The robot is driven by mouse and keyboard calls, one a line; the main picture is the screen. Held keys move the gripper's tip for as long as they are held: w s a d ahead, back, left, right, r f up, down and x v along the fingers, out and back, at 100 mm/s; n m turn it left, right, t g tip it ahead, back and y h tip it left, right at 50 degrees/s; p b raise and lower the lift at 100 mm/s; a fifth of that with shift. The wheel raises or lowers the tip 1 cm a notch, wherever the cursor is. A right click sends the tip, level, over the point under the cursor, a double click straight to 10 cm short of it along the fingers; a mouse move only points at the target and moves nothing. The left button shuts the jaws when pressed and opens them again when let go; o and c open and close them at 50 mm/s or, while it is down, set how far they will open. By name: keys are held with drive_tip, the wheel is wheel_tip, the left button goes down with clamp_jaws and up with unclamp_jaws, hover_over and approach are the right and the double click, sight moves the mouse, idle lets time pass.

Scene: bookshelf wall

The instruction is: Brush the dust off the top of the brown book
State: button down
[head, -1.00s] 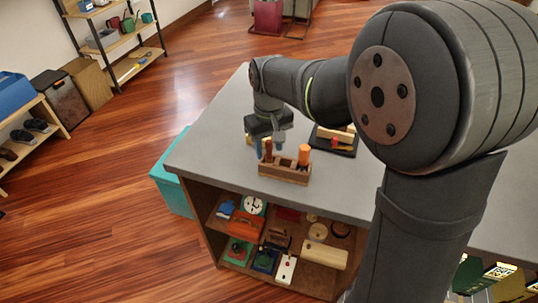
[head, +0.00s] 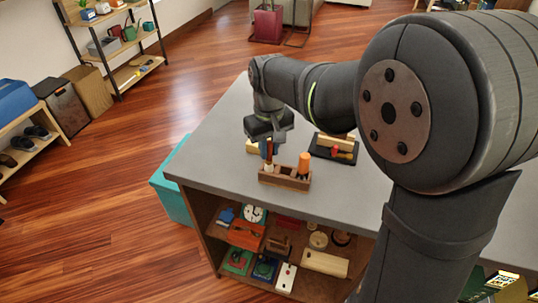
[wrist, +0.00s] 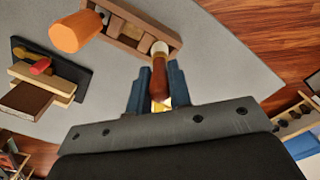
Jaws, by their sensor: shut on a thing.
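My gripper (wrist: 158,88) is shut on the reddish-brown handle of a brush (wrist: 159,78), between its blue fingers. The brush's pale collar (wrist: 159,48) points to the wooden rack (head: 299,183); its lower end is hidden, and I cannot tell whether it is clear of the rack. In the head view the gripper (head: 269,149) is above the rack's left end. The brown book (wrist: 27,101) lies against pale wooden bars on a black board (head: 347,156), to the right of and behind the rack in the head view. My arm partly covers that area there.
An orange cylinder (head: 305,162) stands in the rack's right part. A red knob (head: 335,151) sits by the bars. The grey counter top (head: 215,150) is bare on the left. Shelves below hold several small objects.

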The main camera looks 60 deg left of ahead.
wheel_tip(320, 180, up, 7)
drive_tip(key=w, duration=0.1)
drive_tip(key=w+d+r+t+y, duration=0.15)
drive_tip(key=w+r, duration=0.25)
drive_tip(key=w, duration=0.7)
drive_tip(key=w+a+r+t, duration=0.1)
drive_tip(key=w+r+t, duration=0.15)
drive_tip(key=w, duration=0.85)
drive_tip(key=shift+s+d+f, duration=0.15)
drive_tip(key=shift+f, duration=1.1)
drive_tip(key=shift+s+d+f, duration=0.1)
drive_tip(key=shift+f, duration=1.15)
drive_tip(key=shift+f, duration=0.8)
drive_tip(key=shift+a, duration=0.1)
drive_tip(key=shift+s+a, duration=1.6)
drive_tip(key=shift+w+d, duration=1.45)
drive_tip(key=shift+w, duration=0.3)
